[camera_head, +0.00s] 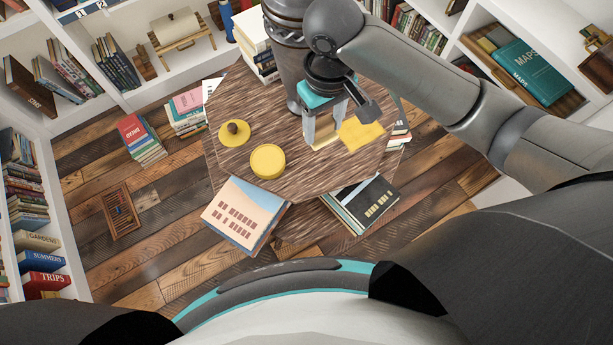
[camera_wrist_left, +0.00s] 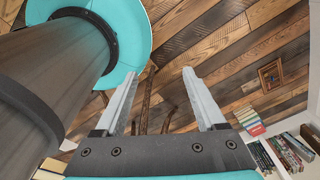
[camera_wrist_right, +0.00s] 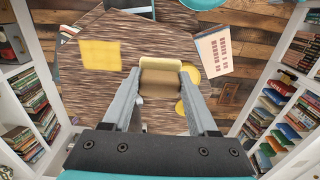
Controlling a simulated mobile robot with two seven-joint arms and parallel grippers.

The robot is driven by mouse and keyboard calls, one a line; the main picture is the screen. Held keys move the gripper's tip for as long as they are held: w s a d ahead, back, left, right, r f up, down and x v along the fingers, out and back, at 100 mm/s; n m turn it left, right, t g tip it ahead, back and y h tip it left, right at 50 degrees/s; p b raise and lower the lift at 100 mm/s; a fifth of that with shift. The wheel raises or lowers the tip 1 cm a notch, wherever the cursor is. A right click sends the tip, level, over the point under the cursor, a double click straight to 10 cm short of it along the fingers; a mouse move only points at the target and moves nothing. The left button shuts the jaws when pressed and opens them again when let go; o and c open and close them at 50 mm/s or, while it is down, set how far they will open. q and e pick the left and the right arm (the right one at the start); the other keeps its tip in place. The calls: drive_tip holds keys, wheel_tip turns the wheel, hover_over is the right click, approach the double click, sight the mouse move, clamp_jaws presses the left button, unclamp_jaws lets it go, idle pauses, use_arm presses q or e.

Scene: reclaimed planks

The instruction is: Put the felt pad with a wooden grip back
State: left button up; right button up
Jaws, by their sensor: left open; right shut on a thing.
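My right gripper (camera_head: 325,133) is over the round table and is shut on a small tan block with a paler band, which I take to be the felt pad with a wooden grip (camera_wrist_right: 158,82). In the head view the block shows low between the fingers, close above the tabletop; I cannot tell whether it touches. A flat yellow square (camera_head: 362,132) lies on the table just right of the gripper; it also shows in the right wrist view (camera_wrist_right: 100,54). My left gripper (camera_wrist_left: 168,103) is open and empty, with floor beyond it, outside the head view.
The round table (camera_head: 225,165) also bears a yellow disc (camera_head: 267,161) and a yellow disc with a brown knob (camera_head: 234,131). A pale blue-and-pink book (camera_head: 243,212) and a dark book (camera_head: 362,203) are at the near edge. Bookshelves surround the plank floor.

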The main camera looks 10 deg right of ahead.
wheel_tip(320, 180, down, 15)
drive_tip(key=b, duration=0.3)
drive_tip(key=shift+d, duration=0.15)
use_arm(q)
drive_tip(key=shift+d+f+b, duration=0.25)
drive_tip(key=shift+f+b, duration=0.2)
drive_tip(key=shift+f, duration=0.8)
drive_tip(key=shift+d+f+b, duration=0.25)
drive_tip(key=shift+f+b, duration=0.15)
drive_tip(key=shift+f, duration=0.8)
use_arm(e)
drive_tip(key=shift+f, duration=2.3)
drive_tip(key=o, duration=1.2)
drive_tip(key=shift+f, duration=0.15)
use_arm(q)
wheel_tip(320, 180, up, 3)
drive_tip(key=p, duration=0.3)
drive_tip(key=shift+r, duration=0.1)
use_arm(e)
wheel_tip(320, 180, up, 12)
drive_tip(key=shift+r, duration=0.2)
